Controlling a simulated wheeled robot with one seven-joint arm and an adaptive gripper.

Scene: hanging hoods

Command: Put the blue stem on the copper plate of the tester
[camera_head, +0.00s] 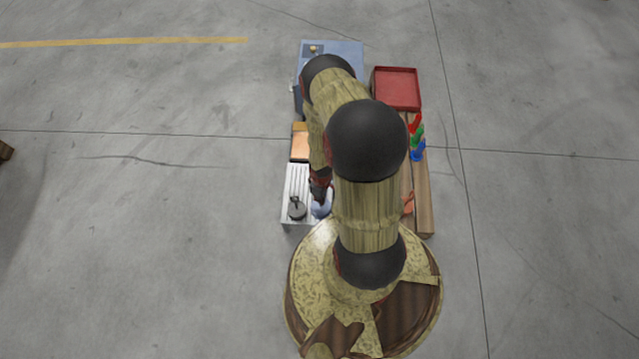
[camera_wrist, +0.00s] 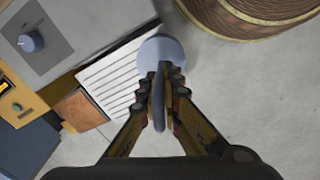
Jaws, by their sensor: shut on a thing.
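My gripper (camera_head: 320,192) is shut on the blue stem (camera_head: 321,209), a pale blue round piece with a thin upright grip. In the wrist view my fingers (camera_wrist: 162,88) pinch the thin grip, and the stem's round part (camera_wrist: 161,49) shows beyond them. The stem is over or beside the right edge of a ribbed white surface; I cannot tell whether it touches. The copper plate (camera_head: 300,147) lies behind the ribbed surface, and also shows in the wrist view (camera_wrist: 81,110). The yellow-orange tester panel (camera_wrist: 14,112) with a lit display is beside it. My arm hides part of the area.
The ribbed surface (camera_head: 296,178) has a dark grey knobbed piece (camera_head: 297,209) at its front. A blue bench (camera_head: 347,48) and red tray (camera_head: 396,89) stand behind. Red, green and blue pieces (camera_head: 417,139) stand on wood at right. Open floor lies left.

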